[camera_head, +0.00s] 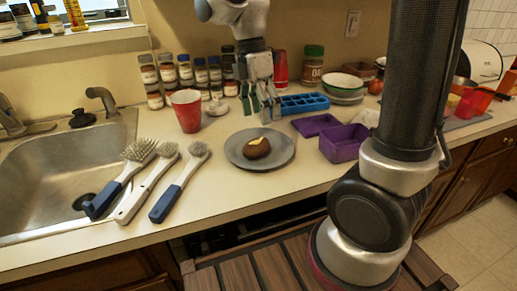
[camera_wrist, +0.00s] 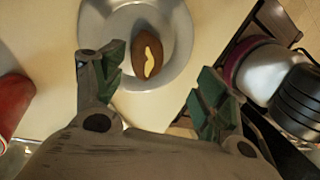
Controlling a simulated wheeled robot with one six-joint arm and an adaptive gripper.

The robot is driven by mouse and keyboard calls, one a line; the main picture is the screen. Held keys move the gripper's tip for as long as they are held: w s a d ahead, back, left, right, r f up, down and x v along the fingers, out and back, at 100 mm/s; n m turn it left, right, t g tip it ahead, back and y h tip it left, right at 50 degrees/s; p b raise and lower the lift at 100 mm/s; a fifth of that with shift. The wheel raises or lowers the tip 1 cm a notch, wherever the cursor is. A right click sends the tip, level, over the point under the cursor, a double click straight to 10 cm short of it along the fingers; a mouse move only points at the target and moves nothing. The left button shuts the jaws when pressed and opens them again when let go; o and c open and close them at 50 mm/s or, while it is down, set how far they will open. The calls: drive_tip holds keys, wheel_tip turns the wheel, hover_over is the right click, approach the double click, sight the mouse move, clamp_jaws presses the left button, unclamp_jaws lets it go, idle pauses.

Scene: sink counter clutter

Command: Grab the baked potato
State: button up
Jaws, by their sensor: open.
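The baked potato (camera_head: 257,147) is brown with a yellow topping and lies on a round grey plate (camera_head: 237,155) on the counter. In the wrist view the potato (camera_wrist: 149,50) is at the top middle, on the plate (camera_wrist: 95,28). My gripper (camera_head: 263,114) is open and empty above the counter, behind the plate in the head view. In the wrist view my gripper (camera_wrist: 158,85) has its green-padded fingers spread, with the potato beyond and roughly between them. The gripper does not touch the potato.
A red cup (camera_head: 186,111) stands left of the plate. Several brushes (camera_head: 139,178) lie by the sink (camera_head: 50,180). A purple container (camera_head: 344,143) and a blue tray (camera_head: 304,104) are to the right. Spice jars line the wall. Bare counter lies in front of the plate.

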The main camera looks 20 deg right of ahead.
sight(254, 141)
drive_tip(key=shift+w+a+f+n+g, duration=0.2)
drive_tip(key=shift+w+a+f+n, duration=0.2)
drive_tip(key=shift+a+f+n, duration=0.2)
drive_tip(key=shift+w+a+f+n+g, duration=0.2)
drive_tip(key=shift+w+a+f+n, duration=0.15)
drive_tip(key=shift+a+f+n, duration=0.25)
drive_tip(key=x, duration=0.7)
drive_tip(key=shift+a, duration=0.1)
drive_tip(key=c, duration=1.2)
